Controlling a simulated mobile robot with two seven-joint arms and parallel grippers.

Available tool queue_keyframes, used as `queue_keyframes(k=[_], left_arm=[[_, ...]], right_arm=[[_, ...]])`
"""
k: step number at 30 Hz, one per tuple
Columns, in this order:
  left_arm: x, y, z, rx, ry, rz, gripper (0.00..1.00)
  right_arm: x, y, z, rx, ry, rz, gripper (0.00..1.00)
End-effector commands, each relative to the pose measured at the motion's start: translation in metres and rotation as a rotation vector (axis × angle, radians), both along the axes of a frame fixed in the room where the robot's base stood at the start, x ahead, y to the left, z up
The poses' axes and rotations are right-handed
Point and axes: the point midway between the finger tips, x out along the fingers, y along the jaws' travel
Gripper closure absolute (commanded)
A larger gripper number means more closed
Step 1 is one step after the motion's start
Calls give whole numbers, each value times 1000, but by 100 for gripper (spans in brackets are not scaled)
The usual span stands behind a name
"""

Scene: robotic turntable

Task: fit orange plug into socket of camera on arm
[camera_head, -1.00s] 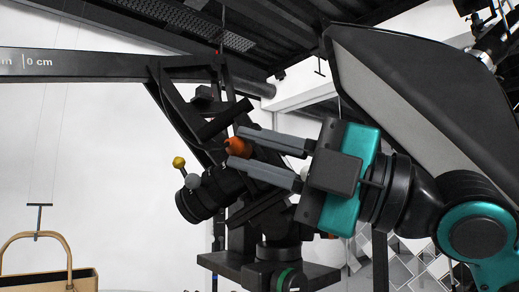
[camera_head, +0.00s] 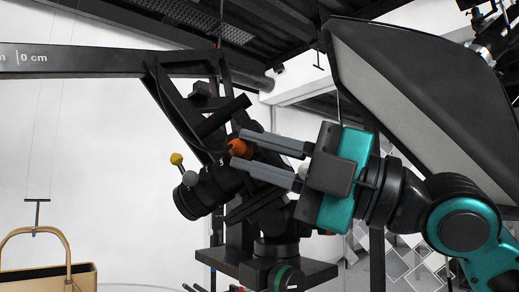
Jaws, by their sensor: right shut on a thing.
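The orange plug (camera_head: 238,148) is between the fingertips of my right gripper (camera_head: 236,148), which is shut on it. The fingers come in from the right and point left. The black camera (camera_head: 208,190) is mounted on the dark arm (camera_head: 190,120), its lens facing lower left. The plug is at the upper side of the camera body, close to it; I cannot tell whether they touch. The socket is not discernible, hidden by the gripper or too dark. My left gripper is not in view.
A large black softbox (camera_head: 420,100) fills the upper right, close above my right arm. A yellow ball (camera_head: 176,159) and a grey ball (camera_head: 190,178) stick out near the lens. A tan bag (camera_head: 50,275) stands at the lower left. The left background is open white wall.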

Motion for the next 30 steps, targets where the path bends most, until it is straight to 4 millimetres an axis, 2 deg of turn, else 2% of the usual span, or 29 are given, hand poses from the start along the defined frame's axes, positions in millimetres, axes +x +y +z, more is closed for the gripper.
queue_keyframes(k=[17, 18, 27, 30], left_arm=[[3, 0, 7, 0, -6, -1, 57], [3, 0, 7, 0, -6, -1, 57], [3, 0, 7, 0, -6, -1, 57], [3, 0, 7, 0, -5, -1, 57]], right_arm=[[11, -5, 0, 4, 0, -3, 100], [12, -5, 1, 4, 0, -4, 78], [11, -4, 0, 3, 0, -2, 50], [11, -4, 0, 3, 0, -2, 49]])
